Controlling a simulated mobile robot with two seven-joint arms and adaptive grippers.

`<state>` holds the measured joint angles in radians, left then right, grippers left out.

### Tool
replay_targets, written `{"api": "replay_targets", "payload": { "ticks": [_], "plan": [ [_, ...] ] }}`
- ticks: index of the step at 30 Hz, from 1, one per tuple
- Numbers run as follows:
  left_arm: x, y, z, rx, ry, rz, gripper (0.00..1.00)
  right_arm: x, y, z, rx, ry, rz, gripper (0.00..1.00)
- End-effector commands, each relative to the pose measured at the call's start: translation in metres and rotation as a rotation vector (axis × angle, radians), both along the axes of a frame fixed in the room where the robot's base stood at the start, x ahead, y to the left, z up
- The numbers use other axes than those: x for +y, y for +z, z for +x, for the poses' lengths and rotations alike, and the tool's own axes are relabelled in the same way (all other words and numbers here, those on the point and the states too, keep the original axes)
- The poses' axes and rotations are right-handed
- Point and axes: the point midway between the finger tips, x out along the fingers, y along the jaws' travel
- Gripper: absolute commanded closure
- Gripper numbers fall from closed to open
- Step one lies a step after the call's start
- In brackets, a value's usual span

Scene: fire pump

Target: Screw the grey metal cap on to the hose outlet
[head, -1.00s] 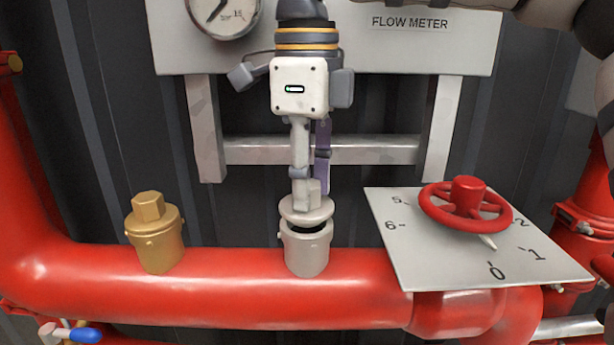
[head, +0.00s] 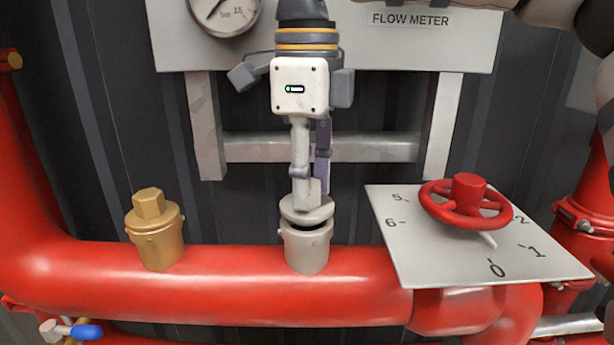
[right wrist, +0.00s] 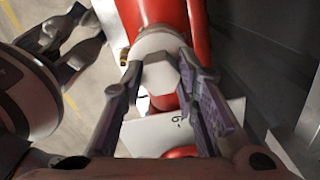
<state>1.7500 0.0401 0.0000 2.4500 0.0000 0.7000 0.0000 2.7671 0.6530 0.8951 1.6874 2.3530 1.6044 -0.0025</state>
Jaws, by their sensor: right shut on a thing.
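The grey metal cap (head: 307,211) sits just over the grey hose outlet (head: 306,250) on the red pipe. A thin dark gap shows between them on the left side. My right gripper (head: 307,192) comes down from above and is shut on the cap's top. In the right wrist view its two fingers (right wrist: 160,92) lie either side of the hexagonal top of the cap (right wrist: 159,74). The outlet is mostly hidden below the cap there. My left gripper is not seen in the head view.
A brass cap (head: 157,230) stands on the pipe (head: 225,285) to the left. A red handwheel (head: 466,207) over a numbered plate (head: 420,255) is close on the right. A gauge and flow meter panel (head: 400,48) is behind the gripper.

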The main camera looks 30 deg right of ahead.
Motion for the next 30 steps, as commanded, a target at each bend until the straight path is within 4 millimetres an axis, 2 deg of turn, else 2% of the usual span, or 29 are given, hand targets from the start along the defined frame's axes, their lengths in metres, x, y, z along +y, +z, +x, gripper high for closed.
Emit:
{"api": "replay_targets", "payload": {
  "ticks": [30],
  "plan": [
    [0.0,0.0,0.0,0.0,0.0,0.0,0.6,0.0,-0.011,0.0,0.001,0.0,-0.001,1.0]
  ]
}}
